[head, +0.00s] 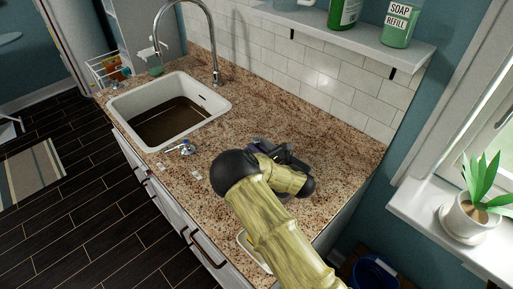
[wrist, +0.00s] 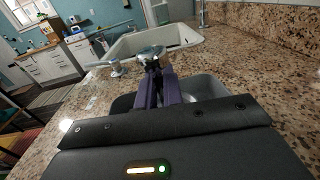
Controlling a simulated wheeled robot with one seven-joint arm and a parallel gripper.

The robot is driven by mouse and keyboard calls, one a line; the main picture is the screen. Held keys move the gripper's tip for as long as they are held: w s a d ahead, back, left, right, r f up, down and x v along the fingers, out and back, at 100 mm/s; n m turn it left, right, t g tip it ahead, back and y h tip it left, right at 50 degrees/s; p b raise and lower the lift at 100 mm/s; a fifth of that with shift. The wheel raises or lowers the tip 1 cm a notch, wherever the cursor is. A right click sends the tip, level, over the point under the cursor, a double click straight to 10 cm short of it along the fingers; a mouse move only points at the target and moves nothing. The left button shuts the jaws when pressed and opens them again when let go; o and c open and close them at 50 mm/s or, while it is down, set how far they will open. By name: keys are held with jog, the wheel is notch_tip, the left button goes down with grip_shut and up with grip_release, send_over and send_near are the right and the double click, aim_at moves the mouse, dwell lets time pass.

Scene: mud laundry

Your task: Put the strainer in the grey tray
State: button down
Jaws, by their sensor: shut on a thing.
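My gripper (wrist: 153,72) is shut on the strainer (wrist: 151,51), a small round metallic piece at the fingertips in the wrist view. The grey tray (wrist: 205,87) shows in part below and behind the fingers in that view, on the counter; my gripper body hides its near side. The strainer is above the counter, and I cannot tell its exact height over the tray. In the head view my gripper (head: 270,149) is over the counter, right of the sink. My arm hides the strainer and most or all of the tray there.
The granite counter (head: 335,150) has a white sink (head: 118,108) with a tall faucet (head: 214,65) to the left. A small blue and silver item (head: 183,147) lies near the sink's front corner. A shelf (head: 350,40) with green bottles hangs above; a potted plant (head: 463,222) is on the windowsill.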

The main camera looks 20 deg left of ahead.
jog(key=shift+s+f+b, duration=0.15)
jog(key=shift+f+b, duration=0.15)
jog(key=shift+f, duration=0.05)
jog(key=c, duration=1.5)
grip_release()
jog(key=shift+s+d+f, duration=0.1)
jog(key=shift+f, duration=0.1)
jog(key=shift+c, duration=0.2)
jog(key=shift+w+r+p, duration=0.2)
jog(key=shift+r+p, duration=0.6)
jog(key=shift+p, duration=0.15)
jog(key=b+v, duration=0.2)
jog(key=v, duration=0.4)
jog(key=shift+s+d+f+b, duration=0.15)
jog(key=shift+s+d+b, duration=0.05)
jog(key=shift+d+b, duration=0.15)
jog(key=shift+s+d, duration=0.2)
jog(key=shift+d, duration=0.05)
